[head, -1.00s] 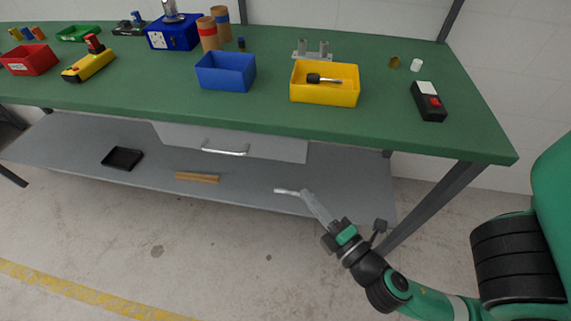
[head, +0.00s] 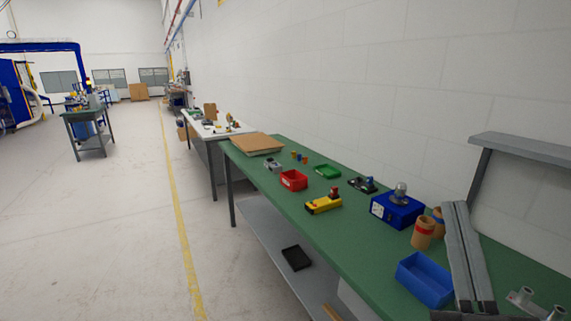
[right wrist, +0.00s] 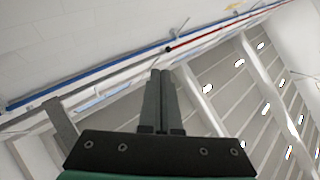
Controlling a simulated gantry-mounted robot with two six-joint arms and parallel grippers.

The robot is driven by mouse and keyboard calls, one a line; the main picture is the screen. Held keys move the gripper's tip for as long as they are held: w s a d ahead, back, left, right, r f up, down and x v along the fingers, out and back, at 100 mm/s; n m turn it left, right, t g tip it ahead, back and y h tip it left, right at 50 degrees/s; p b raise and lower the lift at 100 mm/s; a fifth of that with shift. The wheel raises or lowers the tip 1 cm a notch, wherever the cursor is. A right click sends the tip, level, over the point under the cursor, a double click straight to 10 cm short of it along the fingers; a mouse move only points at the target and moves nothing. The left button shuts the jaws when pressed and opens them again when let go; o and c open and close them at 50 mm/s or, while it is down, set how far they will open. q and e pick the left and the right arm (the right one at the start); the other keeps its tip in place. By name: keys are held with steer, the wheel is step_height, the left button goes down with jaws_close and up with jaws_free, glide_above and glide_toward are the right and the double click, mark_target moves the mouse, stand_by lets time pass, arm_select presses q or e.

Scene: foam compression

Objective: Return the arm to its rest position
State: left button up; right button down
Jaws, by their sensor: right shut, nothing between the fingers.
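My right gripper (head: 455,208) stands at the lower right of the head view, its two long grey fingers pointing up. It covers part of the green workbench top (head: 350,250), just right of the blue bin (head: 425,281). In the right wrist view the right gripper (right wrist: 160,75) is shut with nothing between its fingers, pointing toward the ceiling and upper wall. My left gripper is not in view.
Cardboard tubes (head: 423,233), a blue box device (head: 397,209), a yellow-black control box (head: 323,204) and a red bin (head: 293,180) stand on the bench. A grey shelf (head: 530,148) juts in at the right.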

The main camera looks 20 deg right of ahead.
steer(key=a+r+n+t+y+p, duration=0.15)
steer(key=a+r+t+y, duration=0.25)
steer(key=a+r+y, duration=0.7)
arm_select(q)
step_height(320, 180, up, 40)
steer(key=p, duration=3.7)
steer(key=shift+p, duration=0.35)
arm_select(e)
step_height(320, 180, up, 39)
steer(key=d+y, duration=0.2)
steer(key=shift+t+y, duration=0.3)
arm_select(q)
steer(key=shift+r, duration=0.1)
arm_select(e)
steer(key=shift+s, duration=0.1)
